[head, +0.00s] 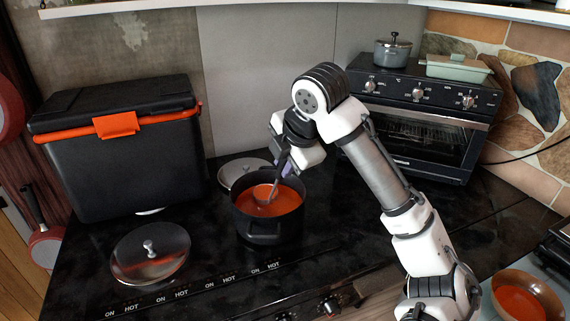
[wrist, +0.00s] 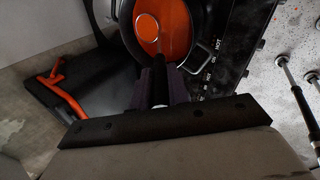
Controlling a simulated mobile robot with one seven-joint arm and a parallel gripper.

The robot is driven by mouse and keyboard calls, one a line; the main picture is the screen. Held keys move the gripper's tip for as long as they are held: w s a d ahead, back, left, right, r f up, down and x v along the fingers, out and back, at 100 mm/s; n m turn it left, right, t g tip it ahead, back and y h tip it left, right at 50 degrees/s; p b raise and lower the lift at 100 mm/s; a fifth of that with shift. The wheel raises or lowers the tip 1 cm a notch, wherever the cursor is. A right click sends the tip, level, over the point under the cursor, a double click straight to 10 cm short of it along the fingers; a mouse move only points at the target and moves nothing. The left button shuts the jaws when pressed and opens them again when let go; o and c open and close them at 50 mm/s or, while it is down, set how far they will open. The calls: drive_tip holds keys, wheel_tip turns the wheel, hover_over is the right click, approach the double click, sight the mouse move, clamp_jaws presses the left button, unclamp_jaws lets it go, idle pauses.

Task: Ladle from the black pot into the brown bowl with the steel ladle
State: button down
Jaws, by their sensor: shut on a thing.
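The black pot (head: 264,233) stands on the dark stovetop and holds orange-red liquid; it also shows at the top of the wrist view (wrist: 201,54). My gripper (head: 284,163) is above the pot, shut on the handle of the steel ladle (head: 283,178). The ladle reaches down from the jaws, and its bowl (wrist: 148,28) is in the pot with orange liquid in it. The head view does not show clearly how deep it sits. The brown bowl (head: 553,296) is at the lower right corner, with orange liquid inside, partly cut off by the frame.
A glass lid (head: 133,268) lies left of the pot. Another lid (head: 232,176) lies behind it. A black cooler (head: 120,168) with an orange latch stands at the left. A toaster oven (head: 405,135) stands at the back right. Stovetop around the pot's front is clear.

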wheel_tip(320, 180, up, 3)
drive_tip(key=shift+f+p, duration=0.2)
drive_tip(key=shift+p, duration=0.6)
drive_tip(key=shift+r, duration=4.3)
